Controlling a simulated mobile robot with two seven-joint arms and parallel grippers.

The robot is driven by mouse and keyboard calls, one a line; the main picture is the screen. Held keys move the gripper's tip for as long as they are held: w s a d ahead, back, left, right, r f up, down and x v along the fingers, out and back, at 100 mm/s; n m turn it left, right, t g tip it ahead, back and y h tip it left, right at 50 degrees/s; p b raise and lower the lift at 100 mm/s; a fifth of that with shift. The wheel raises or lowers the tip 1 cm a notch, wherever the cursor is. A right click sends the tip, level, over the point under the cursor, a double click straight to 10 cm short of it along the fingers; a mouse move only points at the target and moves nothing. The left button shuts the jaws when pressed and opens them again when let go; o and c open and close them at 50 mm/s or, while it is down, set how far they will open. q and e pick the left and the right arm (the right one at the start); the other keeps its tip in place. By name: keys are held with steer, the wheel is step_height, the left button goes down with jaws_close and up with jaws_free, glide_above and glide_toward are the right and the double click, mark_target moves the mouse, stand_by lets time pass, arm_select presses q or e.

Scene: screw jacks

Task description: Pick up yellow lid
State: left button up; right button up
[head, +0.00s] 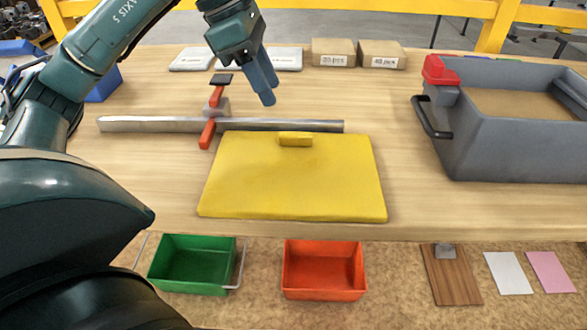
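The yellow lid (290,178) is a flat rectangular plate with a small raised handle (296,139) near its far edge. It lies flat on the wooden table, close to the front edge. My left gripper (270,97) has blue fingers pointing down, in the air above and behind the lid, apart from its handle. Nothing shows between the fingers. They overlap in this view, so I cannot tell how far apart they are. My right gripper is not in view.
A metal bar clamp (160,124) with orange handles lies just behind the lid. A grey crate (500,145) with a red corner piece stands at the right. Cardboard boxes (333,52) are at the back. Green (192,264) and orange (324,270) bins sit below the front edge.

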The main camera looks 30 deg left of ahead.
arm_select(q)
glide_above(296, 133)
steer(key=s+a, duration=0.2)
step_height(296, 133, down, 4)
steer(key=shift+f+b, duration=0.15)
steer(key=shift+b, duration=0.2)
steer(key=x, duration=0.3)
steer(key=b+x, duration=0.1)
steer(key=x, duration=0.1)
steer(key=shift+w+f, duration=0.1)
steer(key=shift+w, duration=0.2)
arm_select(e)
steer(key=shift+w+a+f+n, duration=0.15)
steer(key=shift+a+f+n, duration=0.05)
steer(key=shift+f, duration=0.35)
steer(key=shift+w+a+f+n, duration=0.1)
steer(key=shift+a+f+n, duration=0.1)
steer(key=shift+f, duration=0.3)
arm_select(q)
steer(key=shift+c, duration=0.6)
jaws_close()
